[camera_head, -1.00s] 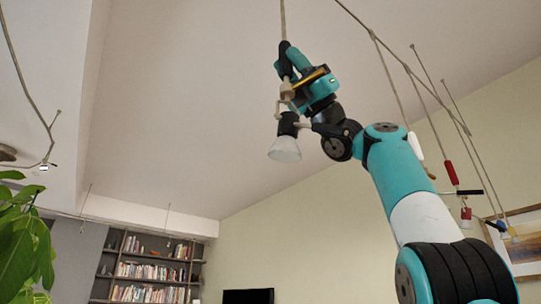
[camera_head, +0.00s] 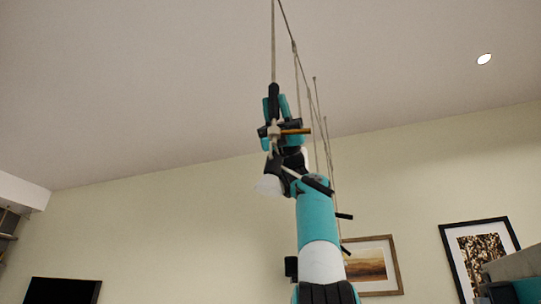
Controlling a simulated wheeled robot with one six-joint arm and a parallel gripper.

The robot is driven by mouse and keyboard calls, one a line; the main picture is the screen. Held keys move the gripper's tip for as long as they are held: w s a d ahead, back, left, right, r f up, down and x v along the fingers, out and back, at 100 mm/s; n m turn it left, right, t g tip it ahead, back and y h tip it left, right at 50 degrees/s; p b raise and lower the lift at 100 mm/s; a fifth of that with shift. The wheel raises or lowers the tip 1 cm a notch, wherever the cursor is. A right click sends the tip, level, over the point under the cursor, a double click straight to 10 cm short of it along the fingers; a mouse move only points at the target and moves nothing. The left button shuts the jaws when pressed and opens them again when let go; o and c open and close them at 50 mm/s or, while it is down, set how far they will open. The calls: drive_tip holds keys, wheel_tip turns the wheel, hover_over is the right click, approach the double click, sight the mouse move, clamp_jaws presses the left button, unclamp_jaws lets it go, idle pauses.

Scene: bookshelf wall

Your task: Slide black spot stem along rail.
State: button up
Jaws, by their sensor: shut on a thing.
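The black spot's thin stem (camera_head: 273,45) hangs from above the top edge of the head view, with a black sleeve (camera_head: 273,92) on its lower part. My gripper (camera_head: 274,112) is shut on the stem at this sleeve. Below it, the spot's pale shade (camera_head: 268,185) points down, partly covered by my arm. The rail (camera_head: 287,25) runs from the top edge downward and away to the right of the stem. The stem's joint with the rail is out of view.
Other thin stems (camera_head: 311,110) hang from the rail just right of my gripper, close to my arm. Their lower ends are mostly hidden behind it. Framed pictures (camera_head: 370,268) hang on the wall at the right. A black screen (camera_head: 62,291) is low left.

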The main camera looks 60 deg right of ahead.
drive_tip(key=o, duration=0.8)
drive_tip(key=shift+r, duration=0.1)
drive_tip(key=shift+o, duration=0.2)
drive_tip(key=s+b+v, duration=0.1)
drive_tip(key=b+v, duration=0.2)
drive_tip(key=v, duration=0.9)
drive_tip(key=shift+w, duration=0.45)
